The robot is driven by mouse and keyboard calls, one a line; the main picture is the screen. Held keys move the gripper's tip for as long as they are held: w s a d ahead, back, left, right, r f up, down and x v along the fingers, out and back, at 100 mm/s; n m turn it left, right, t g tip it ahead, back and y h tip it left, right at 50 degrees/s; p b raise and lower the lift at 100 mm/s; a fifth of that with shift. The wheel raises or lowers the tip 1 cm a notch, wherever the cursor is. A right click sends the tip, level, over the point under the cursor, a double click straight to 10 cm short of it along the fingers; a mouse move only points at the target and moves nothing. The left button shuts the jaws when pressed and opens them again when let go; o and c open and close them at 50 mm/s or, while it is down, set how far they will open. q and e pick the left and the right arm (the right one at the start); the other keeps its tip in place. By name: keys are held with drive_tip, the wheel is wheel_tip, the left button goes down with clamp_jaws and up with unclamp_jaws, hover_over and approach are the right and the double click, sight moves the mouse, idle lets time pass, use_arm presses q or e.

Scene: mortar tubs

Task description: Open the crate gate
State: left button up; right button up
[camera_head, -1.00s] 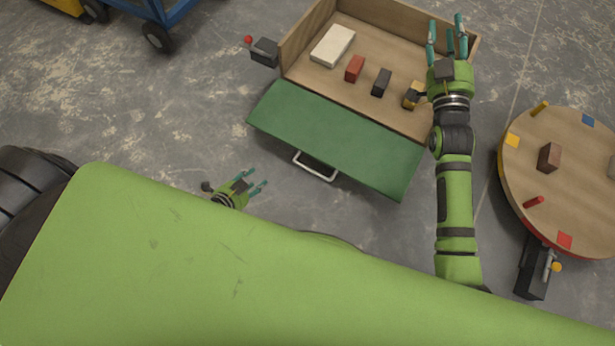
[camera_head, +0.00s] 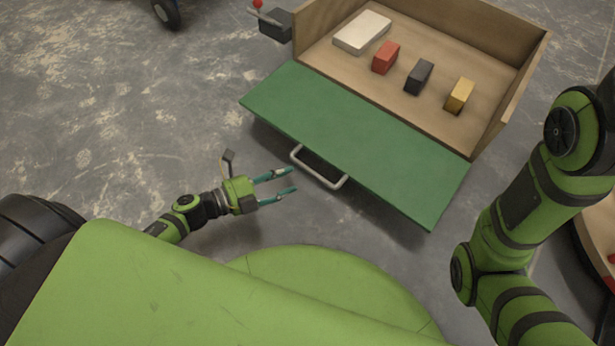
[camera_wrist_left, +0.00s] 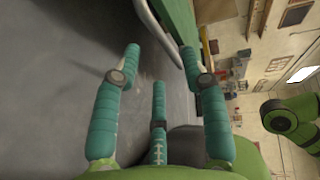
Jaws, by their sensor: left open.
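The wooden crate (camera_head: 521,75) stands at the upper right of the head view. Its green gate (camera_head: 360,140) is tilted outward from the crate's front side, with a light metal handle (camera_head: 318,168) on its outer edge. My left gripper (camera_head: 284,184) is open and empty, just left of the handle and apart from it. In the left wrist view the spread teal fingers (camera_wrist_left: 160,65) show, with the green gate (camera_wrist_left: 178,20) and part of the handle beyond them. My right arm crosses the right side of the head view; its gripper is out of frame.
In the crate lie a white block (camera_head: 362,32), a red block (camera_head: 386,57), a black block (camera_head: 418,76) and a yellow block (camera_head: 460,95). A dark lever box (camera_head: 275,24) with a red knob stands left of the crate. The floor left of the gate is clear.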

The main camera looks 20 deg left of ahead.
sight(307, 168)
use_arm(q)
drive_tip(key=b+x, duration=0.3)
drive_tip(key=x, duration=0.4)
drive_tip(key=shift+f, duration=0.1)
clamp_jaws()
